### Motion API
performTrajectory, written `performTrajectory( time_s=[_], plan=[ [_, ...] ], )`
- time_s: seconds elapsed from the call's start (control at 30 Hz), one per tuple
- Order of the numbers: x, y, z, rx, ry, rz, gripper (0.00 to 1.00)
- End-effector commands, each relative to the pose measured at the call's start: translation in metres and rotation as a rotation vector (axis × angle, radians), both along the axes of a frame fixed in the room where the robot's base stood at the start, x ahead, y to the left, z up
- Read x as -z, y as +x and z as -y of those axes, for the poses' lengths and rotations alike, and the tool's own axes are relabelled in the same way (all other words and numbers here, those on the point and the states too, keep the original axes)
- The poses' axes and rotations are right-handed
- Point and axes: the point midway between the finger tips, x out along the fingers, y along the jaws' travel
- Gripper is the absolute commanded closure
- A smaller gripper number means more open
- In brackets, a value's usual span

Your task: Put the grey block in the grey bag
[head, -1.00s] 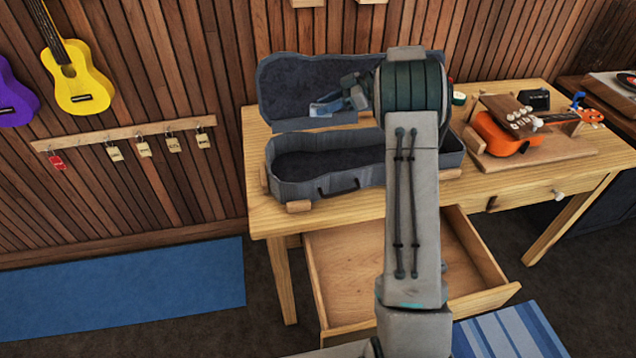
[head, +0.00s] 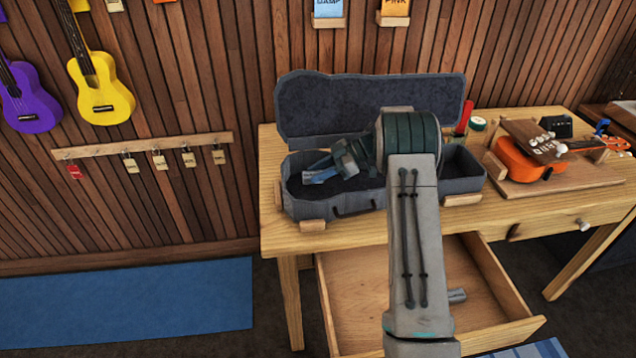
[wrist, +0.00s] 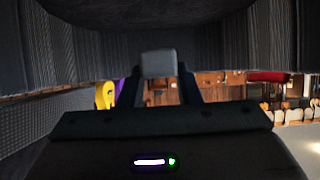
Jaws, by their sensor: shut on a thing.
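The grey bag is an open, dark-lined grey instrument case (head: 345,203) on the wooden table, its lid (head: 375,100) raised at the back. My gripper (head: 312,177) reaches leftward low over the open case and appears to be within its walls. In the wrist view, the grey block (wrist: 159,64) sits between the two dark fingers, and my gripper (wrist: 159,80) is shut on it. The case lining (wrist: 70,50) surrounds the upper part of that view. In the head view I cannot make out the block clearly. Whether it touches the case floor cannot be told.
An orange ukulele (head: 525,160) lies on a wooden stand right of the case. Below, a drawer (head: 365,300) is pulled open. Ukuleles and a tag rack (head: 145,146) hang on the wall.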

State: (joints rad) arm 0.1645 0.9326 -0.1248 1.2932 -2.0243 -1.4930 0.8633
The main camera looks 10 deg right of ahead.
Motion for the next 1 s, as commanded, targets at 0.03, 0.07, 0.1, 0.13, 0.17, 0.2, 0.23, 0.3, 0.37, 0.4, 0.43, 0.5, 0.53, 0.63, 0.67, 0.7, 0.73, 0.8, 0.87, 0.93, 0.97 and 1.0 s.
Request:
performTrajectory(
  time_s=[0.03, 0.07, 0.1, 0.13, 0.17, 0.2, 0.23, 0.3, 0.37, 0.4, 0.43, 0.5, 0.53, 0.63, 0.67, 0.7, 0.73, 0.8, 0.87, 0.93, 0.97, 1.0],
  plan=[
    [0.002, 0.0, -0.002, 0.0, 0.0, -0.001, 0.92],
    [0.003, 0.0, -0.002, 0.0, 0.0, -0.001, 0.92],
    [0.006, 0.0, -0.002, 0.001, 0.001, -0.002, 0.92],
    [0.009, 0.0, -0.002, 0.001, 0.001, -0.003, 0.92],
    [0.013, 0.0, -0.002, 0.001, 0.001, -0.004, 0.92],
    [0.018, 0.0, -0.002, 0.001, 0.001, -0.003, 0.92],
    [0.023, 0.0, -0.002, 0.001, 0.001, -0.003, 0.92],
    [0.034, 0.0, -0.003, 0.0, 0.002, -0.004, 0.92],
    [0.039, 0.0, -0.003, 0.0, 0.002, -0.001, 0.92],
    [0.041, 0.0, -0.003, -0.001, 0.001, 0.0, 0.92],
    [0.042, 0.0, -0.003, 0.0, 0.001, 0.0, 0.92],
    [0.041, 0.0, -0.003, 0.0, 0.0, 0.001, 0.92],
    [0.041, 0.0, -0.003, 0.0, 0.0, 0.001, 0.92],
    [0.042, 0.0, -0.003, 0.0, 0.0, 0.001, 0.92],
    [0.042, 0.0, -0.003, -0.001, 0.0, 0.0, 0.92],
    [0.044, 0.0, -0.003, -0.001, 0.0, 0.0, 0.92],
    [0.045, 0.0, -0.003, -0.001, 0.0, 0.0, 0.92],
    [0.045, 0.0, -0.003, 0.0, 0.0, 0.0, 0.59],
    [0.045, 0.0, -0.003, 0.0, 0.0, 0.0, 0.48],
    [0.045, 0.0, -0.003, 0.0, 0.0, 0.0, 0.48],
    [0.045, 0.0, -0.003, 0.0, 0.0, 0.0, 0.48],
    [0.045, 0.0, -0.003, 0.0, 0.0, 0.0, 0.48]
  ],
)
